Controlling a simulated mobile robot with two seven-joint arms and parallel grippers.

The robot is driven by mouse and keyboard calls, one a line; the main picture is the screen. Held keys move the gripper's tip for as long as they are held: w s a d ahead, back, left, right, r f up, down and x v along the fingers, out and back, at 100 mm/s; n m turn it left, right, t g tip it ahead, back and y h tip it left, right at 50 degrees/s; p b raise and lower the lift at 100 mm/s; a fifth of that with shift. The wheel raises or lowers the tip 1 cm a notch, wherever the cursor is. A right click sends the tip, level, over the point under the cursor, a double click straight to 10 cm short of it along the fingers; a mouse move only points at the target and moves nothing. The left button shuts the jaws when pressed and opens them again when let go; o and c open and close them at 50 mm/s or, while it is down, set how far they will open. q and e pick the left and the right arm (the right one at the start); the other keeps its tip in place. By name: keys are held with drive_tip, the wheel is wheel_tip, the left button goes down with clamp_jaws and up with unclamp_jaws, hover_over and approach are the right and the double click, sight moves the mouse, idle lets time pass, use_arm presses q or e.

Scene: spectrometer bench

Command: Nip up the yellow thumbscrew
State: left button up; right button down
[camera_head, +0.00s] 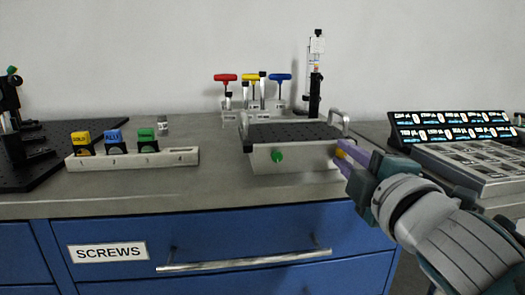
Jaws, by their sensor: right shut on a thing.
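The yellow thumbscrew (340,154) sits at the right end of the front face of a grey metal box (312,158) with a black perforated top. My right gripper (345,155) comes in from the right and is shut on the yellow thumbscrew, with its purple fingers hiding most of it. A green thumbscrew (277,156) sits on the left part of the same front face, clear of the gripper. My left gripper is not in view.
A numbered rack (180,157) with yellow, blue and green blocks stands left of the box. Red, yellow and blue T-handled drivers (281,77) stand behind the box. A grey tray (470,160) lies to the right. A blue drawer (220,245) labelled SCREWS is below the bench edge.

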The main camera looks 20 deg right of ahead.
drive_tip(key=m, duration=0.3)
drive_tip(key=shift+r+m+p, duration=0.1)
drive_tip(key=shift+m+p, duration=0.8)
drive_tip(key=shift+m, duration=1.1)
drive_tip(key=c, duration=0.8)
unclamp_jaws()
drive_tip(key=shift+s, duration=0.15)
drive_tip(key=v, duration=0.9)
drive_tip(key=shift+s+p, duration=0.3)
drive_tip(key=shift+s, duration=0.05)
